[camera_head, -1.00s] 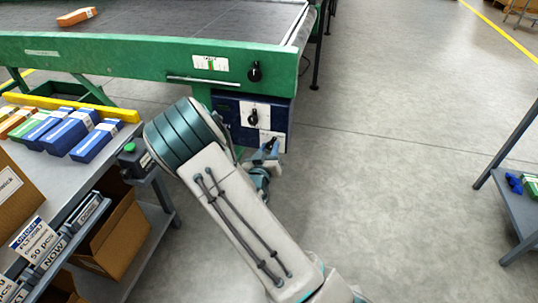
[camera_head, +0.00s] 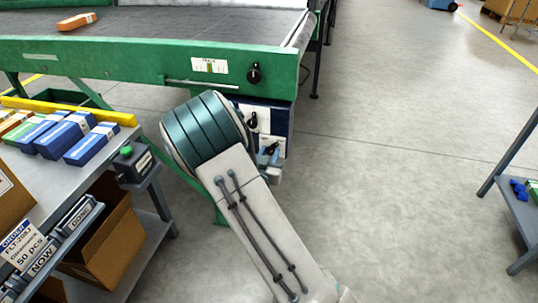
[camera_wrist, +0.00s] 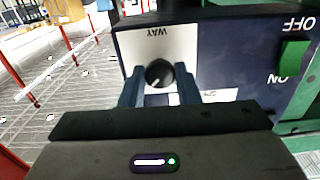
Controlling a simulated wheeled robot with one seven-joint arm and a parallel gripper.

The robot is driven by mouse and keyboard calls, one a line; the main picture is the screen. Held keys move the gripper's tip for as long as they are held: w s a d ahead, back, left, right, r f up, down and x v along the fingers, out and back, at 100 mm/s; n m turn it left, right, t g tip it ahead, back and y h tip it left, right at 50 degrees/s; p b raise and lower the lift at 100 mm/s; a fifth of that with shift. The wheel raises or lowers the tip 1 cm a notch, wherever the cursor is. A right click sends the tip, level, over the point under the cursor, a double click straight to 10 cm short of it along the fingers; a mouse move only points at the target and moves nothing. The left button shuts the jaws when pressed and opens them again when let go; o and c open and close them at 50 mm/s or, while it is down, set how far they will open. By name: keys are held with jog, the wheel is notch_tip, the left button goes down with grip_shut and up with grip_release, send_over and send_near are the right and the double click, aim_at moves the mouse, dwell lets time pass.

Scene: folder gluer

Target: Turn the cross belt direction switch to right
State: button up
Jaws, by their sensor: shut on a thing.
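A dark blue control box (camera_head: 279,118) hangs below the green conveyor frame. On its face are an upper black rotary knob (camera_head: 252,121) and a lower one (camera_head: 270,148). In the wrist view, my gripper (camera_wrist: 160,88) is shut around a round black knob (camera_wrist: 159,72), one blue-grey finger on each side. A white mark on the knob points to the lower left of the picture. The knob sits on a white label (camera_wrist: 180,45), whose upside-down word reads "WAY". In the head view my gripper (camera_head: 269,161) is at the lower knob, and my arm covers the box's left part.
Another black knob (camera_head: 254,76) is on the green conveyor frame (camera_head: 130,63) above. A green ON/OFF switch (camera_wrist: 291,63) sits beside the label in the wrist view. A table with boxes (camera_head: 92,144) and a green button (camera_head: 126,151) is at left.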

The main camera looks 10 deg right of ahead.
jog(key=shift+f, duration=0.1)
jog(key=o, duration=1)
jog(key=shift+c, duration=0.2)
jog(key=p+v, duration=0.2)
jog(key=v, duration=1.2)
jog(key=shift+p, duration=0.4)
jog(key=shift+d, duration=0.1)
